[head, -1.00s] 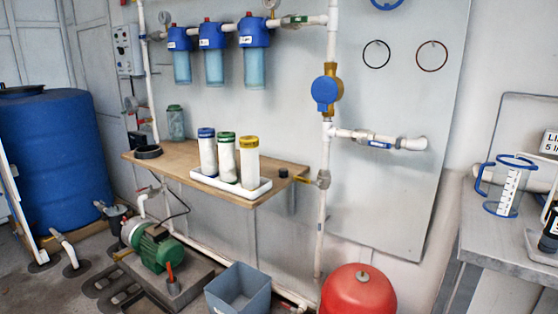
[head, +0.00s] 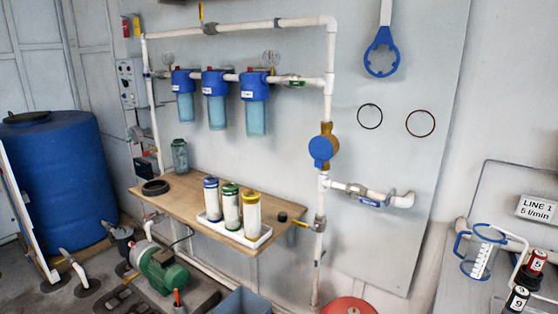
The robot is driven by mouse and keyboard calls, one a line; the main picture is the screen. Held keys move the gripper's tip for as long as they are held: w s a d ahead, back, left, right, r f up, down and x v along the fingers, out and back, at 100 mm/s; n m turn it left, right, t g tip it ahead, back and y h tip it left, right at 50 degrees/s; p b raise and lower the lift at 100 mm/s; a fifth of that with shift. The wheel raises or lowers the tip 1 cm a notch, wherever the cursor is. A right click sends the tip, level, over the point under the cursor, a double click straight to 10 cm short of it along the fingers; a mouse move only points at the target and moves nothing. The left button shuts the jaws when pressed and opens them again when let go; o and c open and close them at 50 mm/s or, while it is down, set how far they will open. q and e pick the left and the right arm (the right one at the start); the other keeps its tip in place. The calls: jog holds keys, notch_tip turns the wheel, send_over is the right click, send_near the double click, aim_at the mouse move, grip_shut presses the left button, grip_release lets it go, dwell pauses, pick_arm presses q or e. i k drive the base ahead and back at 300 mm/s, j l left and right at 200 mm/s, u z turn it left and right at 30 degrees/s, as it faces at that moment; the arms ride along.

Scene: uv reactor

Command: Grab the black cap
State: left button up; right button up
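A small black cap-like piece (head: 282,216) sits on the right end of the wooden shelf (head: 180,205) in the head view. A wider, low black ring or lid (head: 155,187) lies near the shelf's left end. I cannot tell for certain which of the two is the black cap. Neither of my grippers is in view.
A white tray (head: 262,238) on the shelf holds three cartridges with blue, green and yellow tops. Three blue filter housings (head: 254,105) hang above. A vertical pipe (head: 321,200) runs beside the shelf's right end. A jug (head: 482,252) stands on the right bench.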

aim_at(282, 215)
jog(key=i+j, duration=0.65)
jog(key=i, duration=0.2)
jog(key=l+z, duration=0.05)
